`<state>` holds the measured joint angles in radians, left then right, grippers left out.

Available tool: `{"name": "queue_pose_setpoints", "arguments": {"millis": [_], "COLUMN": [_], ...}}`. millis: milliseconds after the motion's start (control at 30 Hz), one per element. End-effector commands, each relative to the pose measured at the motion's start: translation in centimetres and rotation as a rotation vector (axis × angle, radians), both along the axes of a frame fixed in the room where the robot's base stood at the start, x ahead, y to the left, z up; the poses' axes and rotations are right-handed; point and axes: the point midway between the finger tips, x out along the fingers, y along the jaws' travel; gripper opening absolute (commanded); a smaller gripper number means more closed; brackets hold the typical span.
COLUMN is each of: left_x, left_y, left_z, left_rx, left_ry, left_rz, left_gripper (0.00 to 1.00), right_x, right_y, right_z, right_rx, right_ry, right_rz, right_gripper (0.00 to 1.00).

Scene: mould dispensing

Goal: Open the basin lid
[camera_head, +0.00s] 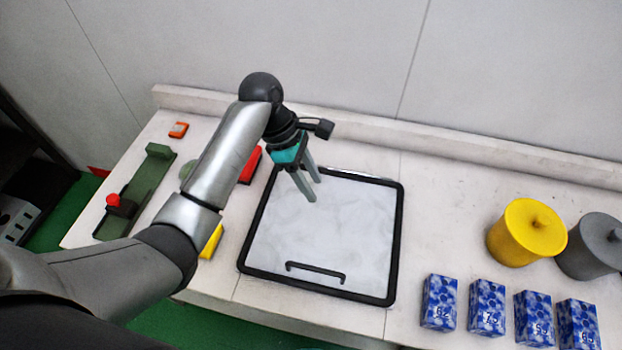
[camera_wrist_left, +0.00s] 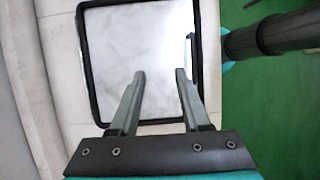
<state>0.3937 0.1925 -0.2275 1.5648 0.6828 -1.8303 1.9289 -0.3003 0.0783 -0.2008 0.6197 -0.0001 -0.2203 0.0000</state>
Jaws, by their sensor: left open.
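The basin lid (camera_head: 325,235) is a pale, marbled square panel with a black frame, lying flat and closed in the bench top. Its black bar handle (camera_head: 315,271) runs along the near side. In the left wrist view the lid (camera_wrist_left: 125,50) lies beyond the fingers, and the handle (camera_wrist_left: 192,55) is at its right edge. My left gripper (camera_head: 316,190) is open and empty. It points down over the far left part of the lid, away from the handle. In the left wrist view its two fingers (camera_wrist_left: 160,75) stand apart with nothing between them. My right gripper is not in view.
A yellow pot (camera_head: 527,233) and a grey pot (camera_head: 590,247) stand at the right. Several blue patterned boxes (camera_head: 439,302) line the near right. A green tool (camera_head: 137,190), a red block (camera_head: 250,166) and a yellow block (camera_head: 211,242) lie left. A wall (camera_head: 480,70) is behind.

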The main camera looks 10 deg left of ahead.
Motion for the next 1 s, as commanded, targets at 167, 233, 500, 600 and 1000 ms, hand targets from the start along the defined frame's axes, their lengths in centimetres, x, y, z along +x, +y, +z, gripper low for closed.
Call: {"name": "queue_pose_setpoints", "arguments": {"millis": [167, 233, 500, 600, 1000], "left_x": [-0.01, 0.00, 0.00, 0.01, 0.00], "left_y": [-0.01, 0.00, 0.02, 0.02, 0.02], "left_z": [0.01, 0.02, 0.04, 0.04, 0.04], "left_rx": [0.000, 0.000, 0.000, 0.000, 0.000], "left_ry": [0.000, 0.000, 0.000, 0.000, 0.000], "left_rz": [0.000, 0.000, 0.000, 0.000, 0.000], "left_gripper": [0.36, 0.28, 0.00, 0.00, 0.00], "right_x": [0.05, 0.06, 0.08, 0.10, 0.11], "right_y": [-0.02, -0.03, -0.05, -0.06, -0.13], "right_z": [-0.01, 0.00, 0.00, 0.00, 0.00], "right_rx": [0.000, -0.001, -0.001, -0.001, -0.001], "right_ry": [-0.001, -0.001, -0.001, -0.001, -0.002], "right_rz": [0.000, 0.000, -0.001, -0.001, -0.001], "right_gripper": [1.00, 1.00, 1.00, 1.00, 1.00]}}
